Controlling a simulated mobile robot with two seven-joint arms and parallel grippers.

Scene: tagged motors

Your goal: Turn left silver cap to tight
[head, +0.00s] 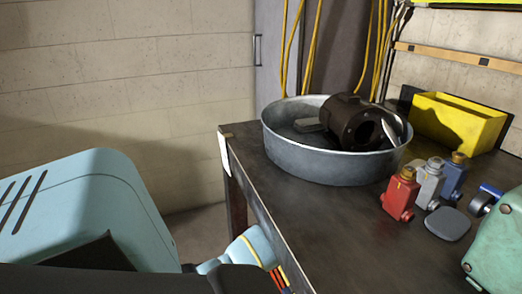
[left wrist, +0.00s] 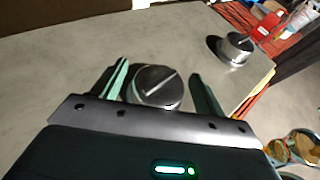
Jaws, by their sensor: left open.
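In the left wrist view a round silver cap (left wrist: 155,88) with a straight slot line across its top sits on a grey surface (left wrist: 60,80). My left gripper (left wrist: 160,69) is open, with one teal finger on each side of this cap; I cannot tell whether they touch it. The cap's near edge is partly hidden by the gripper body. A second silver cap (left wrist: 238,47) stands apart to the right, near the surface's edge. Neither cap nor my left gripper's fingers show in the head view. My right gripper is in neither view.
In the head view a dark table (head: 300,212) holds a round metal tub (head: 318,165) with a dark motor housing (head: 340,112), a yellow bin (head: 455,118), small red (head: 399,193), grey (head: 428,184) and blue (head: 455,177) bottles, and a green object (head: 497,245) at right.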

